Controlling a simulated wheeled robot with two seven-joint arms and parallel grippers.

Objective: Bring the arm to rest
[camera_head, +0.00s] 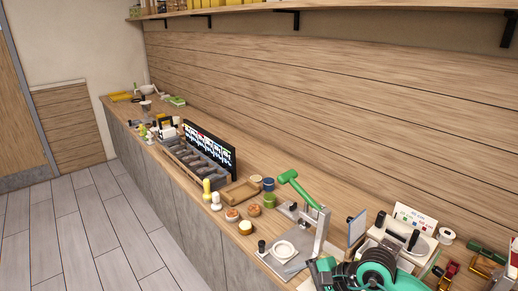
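Neither of my arms nor either gripper shows in the head view. No object is named by the task apart from the arm. The wooden counter (186,159) runs along the panelled wall from the far left to the near right. On it stands a press-like tool with a green lever handle (296,187), its lever raised at a slant above a grey base plate with a white ring (284,249).
A grey compartment tray (197,163) stands before a dark display panel (210,148). Small jars and a wooden tray (241,192) sit nearby. A green and black device with round discs (376,262) crowds the near right. A shelf (230,9) hangs above. The floor (85,230) is clear.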

